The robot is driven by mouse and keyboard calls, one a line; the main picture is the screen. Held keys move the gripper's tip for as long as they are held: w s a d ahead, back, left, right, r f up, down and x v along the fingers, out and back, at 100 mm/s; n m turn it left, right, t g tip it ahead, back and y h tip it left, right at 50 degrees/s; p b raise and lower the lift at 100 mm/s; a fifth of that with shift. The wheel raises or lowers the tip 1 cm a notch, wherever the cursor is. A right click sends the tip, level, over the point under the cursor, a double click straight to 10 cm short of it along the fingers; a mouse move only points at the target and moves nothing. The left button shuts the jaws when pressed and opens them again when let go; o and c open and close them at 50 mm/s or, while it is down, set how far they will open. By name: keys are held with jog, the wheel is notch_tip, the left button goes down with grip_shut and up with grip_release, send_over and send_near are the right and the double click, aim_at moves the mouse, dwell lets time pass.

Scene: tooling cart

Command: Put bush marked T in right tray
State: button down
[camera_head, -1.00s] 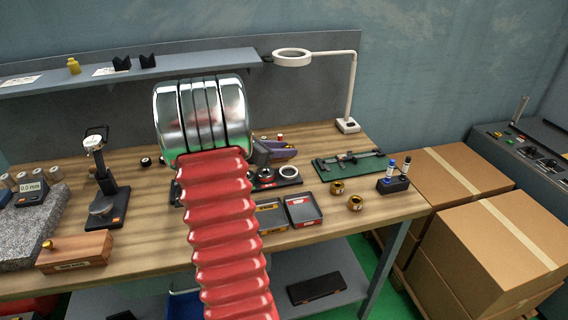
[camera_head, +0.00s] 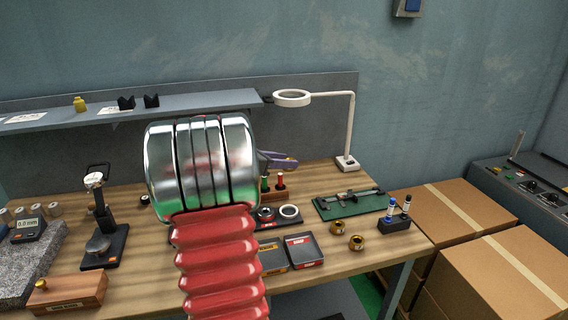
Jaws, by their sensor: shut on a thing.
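A purple-grey part of my gripper (camera_head: 279,161) shows just right of my silver arm joint, raised above the back of the bench. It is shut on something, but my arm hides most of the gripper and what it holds. Two brass-coloured bushes, one left (camera_head: 337,227) and one right (camera_head: 356,243), stand on the bench right of the trays; I cannot read a mark on either. The right tray (camera_head: 318,262), dark with a red label, looks empty. The left tray (camera_head: 275,267), with a yellow label, is partly behind my arm.
A dark holder with rings (camera_head: 290,222) lies behind the trays, with a small stand of red and green handles (camera_head: 273,197) behind it. A green board (camera_head: 350,205), a marker holder (camera_head: 394,224) and a ring lamp (camera_head: 347,162) are at right. A height gauge (camera_head: 104,245) stands left.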

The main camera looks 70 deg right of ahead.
jog(key=w+a+f+n+t+h, duration=0.1)
jog(key=w+a+n+t, duration=0.25)
jog(key=w, duration=0.55)
jog(key=w+a+f+n+t+h, duration=0.15)
jog(key=w+a, duration=0.35)
jog(key=w, duration=0.5)
jog(key=w+a+f+n+t, duration=0.2)
jog(key=w+a+n+t, duration=0.45)
jog(key=w+a, duration=0.95)
jog(key=w+a+f+n+t+y, duration=0.1)
jog(key=w+a+t, duration=0.1)
jog(key=a, duration=0.5)
jog(key=w+a+f+n+t+y, duration=0.2)
jog(key=a, duration=0.5)
jog(key=w+a+f+n+t+y, duration=0.1)
jog(key=w+a+f+n+t, duration=0.1)
jog(key=a, duration=0.5)
jog(key=shift+w+n+t, duration=0.25)
jog(key=shift+w, duration=0.3)
jog(key=a+f+n+t+y, duration=0.1)
jog(key=a+f+n+y, duration=0.1)
jog(key=a, duration=0.7)
jog(key=s+a+f+n+t+y, duration=0.1)
jog(key=a+f+n+t+y, duration=0.1)
jog(key=a, duration=0.7)
jog(key=shift+s+a+f+n+y, duration=0.25)
jog(key=shift+n+y, duration=0.25)
jog(key=shift+y, duration=0.15)
